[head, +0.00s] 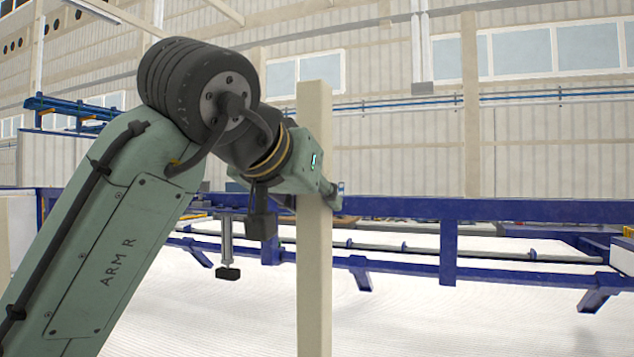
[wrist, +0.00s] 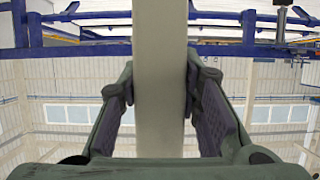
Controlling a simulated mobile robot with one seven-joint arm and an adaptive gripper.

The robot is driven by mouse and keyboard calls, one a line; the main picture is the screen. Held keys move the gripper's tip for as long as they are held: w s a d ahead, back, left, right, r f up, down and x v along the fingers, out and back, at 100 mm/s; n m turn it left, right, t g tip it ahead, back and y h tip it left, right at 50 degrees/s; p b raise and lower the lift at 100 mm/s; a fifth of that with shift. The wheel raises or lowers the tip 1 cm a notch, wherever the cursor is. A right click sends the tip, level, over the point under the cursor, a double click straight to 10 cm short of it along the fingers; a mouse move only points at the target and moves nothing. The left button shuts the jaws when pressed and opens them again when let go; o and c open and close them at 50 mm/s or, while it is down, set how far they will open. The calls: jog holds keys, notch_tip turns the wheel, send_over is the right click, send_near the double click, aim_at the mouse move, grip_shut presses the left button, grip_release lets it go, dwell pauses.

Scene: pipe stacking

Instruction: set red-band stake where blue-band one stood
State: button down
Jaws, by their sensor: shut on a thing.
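A pale beige square stake (head: 314,230) stands upright in the head view, running from above my gripper down past the bottom edge. No coloured band shows on its visible part, so I cannot tell whether it is the red-band or the blue-band one. My gripper (head: 318,196) is at the stake's upper part and partly hidden behind it. In the wrist view the stake (wrist: 160,80) passes between the two fingers of my gripper (wrist: 160,95), which is shut on it. The stake's lower end is out of view.
A blue metal frame (head: 450,210) with rails and brackets runs across behind the stake. A dark-footed cylinder (head: 226,245) hangs left of it. The pale floor (head: 420,320) in front of the frame looks clear. A panelled wall with windows stands far behind.

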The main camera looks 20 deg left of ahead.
aim_at(308, 291)
notch_tip(308, 291, down, 8)
jog(key=b, duration=0.6)
jog(key=shift+d, duration=0.1)
jog(key=shift+f+b, duration=0.7)
jog(key=shift+f, duration=0.2)
jog(key=shift+s+f, duration=0.1)
jog(key=shift+s, duration=0.05)
jog(key=shift+f, duration=0.15)
jog(key=shift+f, duration=0.2)
jog(key=shift+f+b, duration=0.15)
jog(key=shift+b, duration=0.2)
jog(key=shift+f+b, duration=0.6)
jog(key=shift+f, duration=0.4)
